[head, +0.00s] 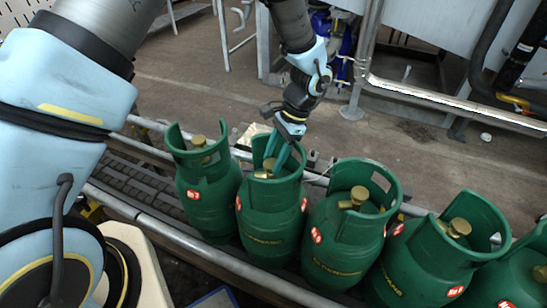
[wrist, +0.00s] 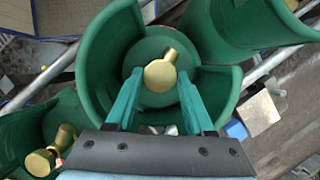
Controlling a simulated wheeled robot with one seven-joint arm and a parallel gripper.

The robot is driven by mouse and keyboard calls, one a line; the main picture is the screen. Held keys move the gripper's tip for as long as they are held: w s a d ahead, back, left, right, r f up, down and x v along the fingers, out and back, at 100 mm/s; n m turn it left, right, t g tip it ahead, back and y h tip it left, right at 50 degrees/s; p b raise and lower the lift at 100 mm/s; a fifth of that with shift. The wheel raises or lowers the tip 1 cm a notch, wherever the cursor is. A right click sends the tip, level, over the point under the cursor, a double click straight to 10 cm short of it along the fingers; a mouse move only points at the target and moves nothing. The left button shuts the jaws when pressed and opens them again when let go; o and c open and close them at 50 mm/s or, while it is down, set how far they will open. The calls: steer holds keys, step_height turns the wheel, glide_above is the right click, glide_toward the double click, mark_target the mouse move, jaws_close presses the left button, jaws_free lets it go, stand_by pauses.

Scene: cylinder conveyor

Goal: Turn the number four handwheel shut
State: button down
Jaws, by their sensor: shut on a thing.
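Several green gas cylinders stand upright in a row, each with a brass handwheel inside its collar. My gripper (head: 277,168) reaches down into the collar of the second cylinder from the left (head: 268,212). It is shut on that cylinder's brass handwheel (head: 263,174). In the wrist view, the gripper's teal fingers (wrist: 160,76) stand on either side of the round brass handwheel (wrist: 159,75), inside the green collar (wrist: 98,62). A side stub points up and right from the handwheel. The numbers on the red tags are too small to read surely.
Neighbouring cylinders stand close by: the leftmost (head: 205,190), the third (head: 340,245) and the fourth (head: 420,265). A conveyor (head: 150,188) with metal side rails (head: 200,250) carries the row. Pipes and a steel frame stand behind; the floor between (head: 420,150) is mostly clear.

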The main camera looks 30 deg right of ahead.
steer(key=shift+m+t, duration=0.5)
steer(key=shift+m, duration=0.6)
steer(key=shift+s, duration=0.1)
steer(key=shift+c, duration=1.4)
jaws_free()
steer(key=b+v, duration=0.2)
steer(key=v, duration=0.8)
steer(key=shift+r, duration=0.45)
